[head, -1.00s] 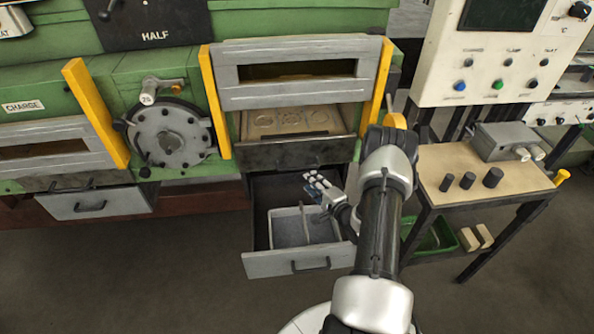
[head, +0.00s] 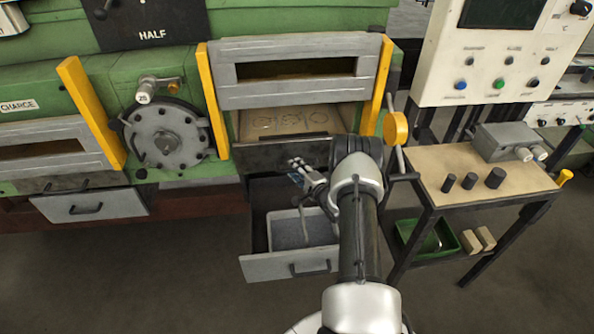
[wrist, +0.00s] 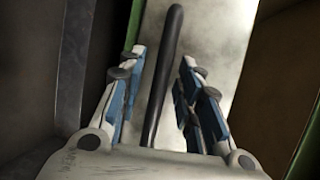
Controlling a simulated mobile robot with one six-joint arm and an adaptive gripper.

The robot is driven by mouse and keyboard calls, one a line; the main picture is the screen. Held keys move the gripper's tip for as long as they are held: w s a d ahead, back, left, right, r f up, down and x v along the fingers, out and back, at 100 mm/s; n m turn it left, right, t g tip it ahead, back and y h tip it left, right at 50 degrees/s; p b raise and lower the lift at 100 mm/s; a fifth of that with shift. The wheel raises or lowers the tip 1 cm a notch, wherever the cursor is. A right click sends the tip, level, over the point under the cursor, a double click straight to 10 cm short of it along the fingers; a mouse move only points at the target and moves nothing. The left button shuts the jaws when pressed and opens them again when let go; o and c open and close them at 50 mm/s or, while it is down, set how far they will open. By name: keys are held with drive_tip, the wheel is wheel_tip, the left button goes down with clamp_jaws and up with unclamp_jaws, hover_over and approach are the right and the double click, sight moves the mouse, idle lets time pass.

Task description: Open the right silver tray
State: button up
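The right silver tray (head: 270,267) is a drawer with a silver-grey front and a dark bar handle (head: 310,268). It stands pulled out below the right furnace opening, with a grey bin (head: 285,231) inside. My gripper (head: 297,164) is over the rear part of the drawer, close to the dark furnace front and away from the tray's front handle. In the wrist view, my gripper (wrist: 161,72) is open, with its fingers apart on either side of a dark rod (wrist: 163,75). A pale metal surface is behind the rod. I cannot tell whether the fingers touch the rod.
My arm hides part of the tray's right side. The floor in front is clear.

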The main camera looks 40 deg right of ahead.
clamp_jaws()
drive_tip(key=shift+s, duration=0.1)
idle(0.6)
